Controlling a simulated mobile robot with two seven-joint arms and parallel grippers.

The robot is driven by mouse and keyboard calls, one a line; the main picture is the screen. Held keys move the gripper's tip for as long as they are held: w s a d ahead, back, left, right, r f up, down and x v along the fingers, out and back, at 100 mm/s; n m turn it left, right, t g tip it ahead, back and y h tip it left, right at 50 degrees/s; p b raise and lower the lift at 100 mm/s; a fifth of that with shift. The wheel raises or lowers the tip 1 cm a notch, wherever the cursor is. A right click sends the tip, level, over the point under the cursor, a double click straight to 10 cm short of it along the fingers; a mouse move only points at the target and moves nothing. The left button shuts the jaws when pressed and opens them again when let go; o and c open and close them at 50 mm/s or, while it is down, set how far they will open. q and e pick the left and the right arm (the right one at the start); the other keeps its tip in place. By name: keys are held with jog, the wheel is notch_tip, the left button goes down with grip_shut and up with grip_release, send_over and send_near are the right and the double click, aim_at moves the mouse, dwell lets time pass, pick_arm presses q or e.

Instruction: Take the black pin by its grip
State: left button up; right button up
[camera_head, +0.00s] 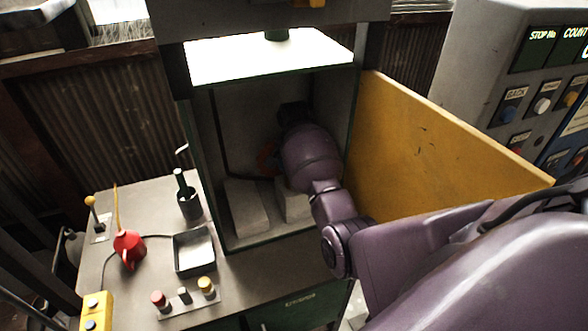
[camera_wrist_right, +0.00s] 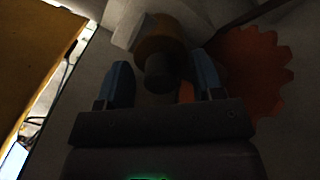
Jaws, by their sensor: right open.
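My right arm reaches through the open front of a dark cabinet (camera_head: 228,110). In the right wrist view my right gripper (camera_wrist_right: 160,62) is open, with one blue finger on each side. A dark, round-ended cylinder, which looks like the black pin (camera_wrist_right: 159,73), stands between the fingers. There is a visible gap to the left finger; I cannot tell whether the right finger touches it. Behind it is a thicker brownish cylinder (camera_wrist_right: 158,36). In the head view the pin is hidden by my arm and the dark. My left gripper is in neither view.
An orange toothed wheel (camera_wrist_right: 258,70) is close beside the right finger. The yellow door (camera_head: 425,145) stands open right of my arm. Pale blocks (camera_head: 246,205) sit on the cabinet floor. A bench with a red oil can (camera_head: 129,246) and metal tray (camera_head: 194,250) is at left.

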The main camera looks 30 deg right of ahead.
jog(key=shift+f, duration=0.2)
jog(key=c, duration=1)
jog(key=shift+o, duration=0.2)
jog(key=shift+w+r, duration=0.1)
jog(key=shift+r, duration=0.05)
